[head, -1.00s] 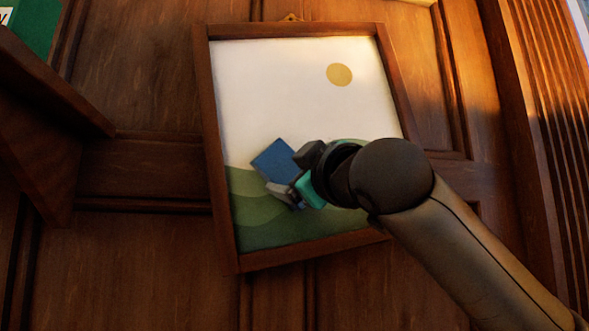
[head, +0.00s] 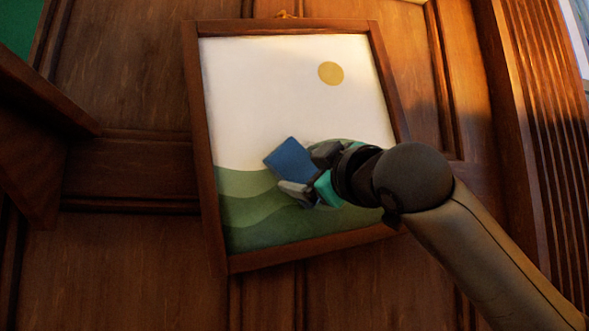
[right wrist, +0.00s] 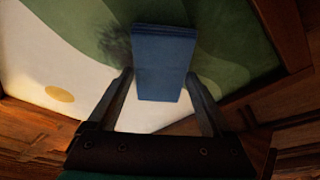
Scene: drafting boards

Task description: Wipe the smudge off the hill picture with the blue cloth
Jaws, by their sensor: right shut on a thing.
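The hill picture (head: 260,85) hangs on a wooden wall in a brown frame, with a yellow sun and green hills. My right gripper (head: 302,174) is in front of its lower middle, shut on the blue cloth (head: 288,158). In the right wrist view the cloth (right wrist: 162,62) is a flat blue pad between the two fingertips (right wrist: 160,80). A dark grey smudge (right wrist: 116,42) shows beside the cloth there, partly hidden by it. In the head view the smudge is hidden behind the gripper and cloth. I cannot tell whether the cloth touches the picture. My left gripper is out of view.
The picture's raised wooden frame (head: 209,190) borders it on all sides. A dark wooden ledge (head: 45,100) juts out at the left. A fluted wooden post (head: 535,130) stands at the right. Bare panelling (head: 130,240) lies left of the picture.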

